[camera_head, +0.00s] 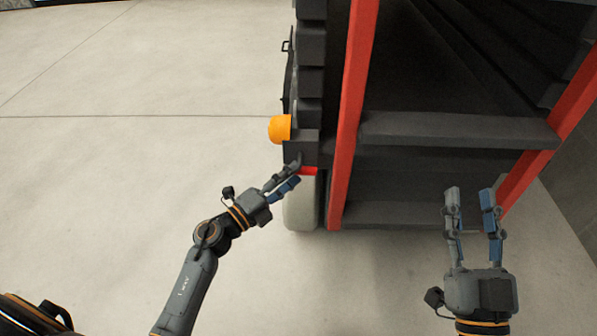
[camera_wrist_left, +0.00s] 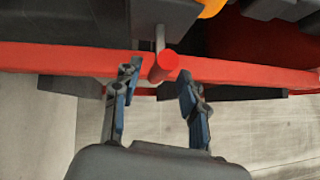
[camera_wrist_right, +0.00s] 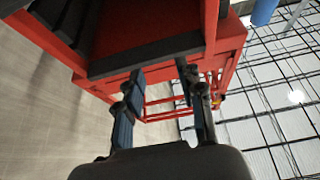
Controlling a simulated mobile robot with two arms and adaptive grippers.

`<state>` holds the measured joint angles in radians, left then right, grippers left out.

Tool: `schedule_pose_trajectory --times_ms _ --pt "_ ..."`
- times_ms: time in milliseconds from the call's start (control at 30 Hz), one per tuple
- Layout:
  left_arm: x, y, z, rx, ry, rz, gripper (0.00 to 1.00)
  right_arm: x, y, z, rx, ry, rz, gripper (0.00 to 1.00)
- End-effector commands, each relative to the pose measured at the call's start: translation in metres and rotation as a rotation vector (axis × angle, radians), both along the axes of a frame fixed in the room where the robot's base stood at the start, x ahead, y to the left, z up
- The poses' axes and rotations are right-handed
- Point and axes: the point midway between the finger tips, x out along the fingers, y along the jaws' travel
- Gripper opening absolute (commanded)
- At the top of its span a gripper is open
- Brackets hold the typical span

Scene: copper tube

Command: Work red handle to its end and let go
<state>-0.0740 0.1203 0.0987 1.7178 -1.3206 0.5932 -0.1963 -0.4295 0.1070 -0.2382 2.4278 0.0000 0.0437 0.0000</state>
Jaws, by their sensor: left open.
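The red handle (camera_head: 309,171) sticks out low on the left side of the dark machine, just below an orange knob. In the left wrist view the handle (camera_wrist_left: 163,67) shows its round red end between my finger tips. My left gripper (camera_head: 290,173) is open at the handle, with a finger on either side (camera_wrist_left: 157,78). A gap shows between the handle and each finger in the left wrist view. My right gripper (camera_head: 470,200) is open and empty in front of the machine's right side, and its fingers also show in the right wrist view (camera_wrist_right: 160,82).
The dark machine has red upright posts (camera_head: 352,110) and a dark crossbar (camera_head: 455,130). The orange knob (camera_head: 280,128) juts out just above my left gripper. A pale rounded part (camera_head: 300,205) stands below the handle. The floor (camera_head: 130,160) to the left is clear.

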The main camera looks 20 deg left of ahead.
Motion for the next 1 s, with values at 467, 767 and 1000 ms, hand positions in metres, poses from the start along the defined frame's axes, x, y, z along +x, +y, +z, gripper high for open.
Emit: schedule_pose_trajectory --times_ms 467,767,1000 --pt "0.025 -0.014 0.004 -0.001 0.002 0.0 0.43 -0.007 0.0 0.012 0.022 -0.077 0.004 0.38" --pt "0.025 -0.014 0.004 -0.002 0.001 0.0 0.02 -0.007 0.0 0.012 0.022 -0.076 0.005 0.38" --pt "0.024 -0.014 0.003 -0.001 0.002 0.0 0.0 -0.007 0.0 0.012 0.022 -0.075 0.005 0.38"
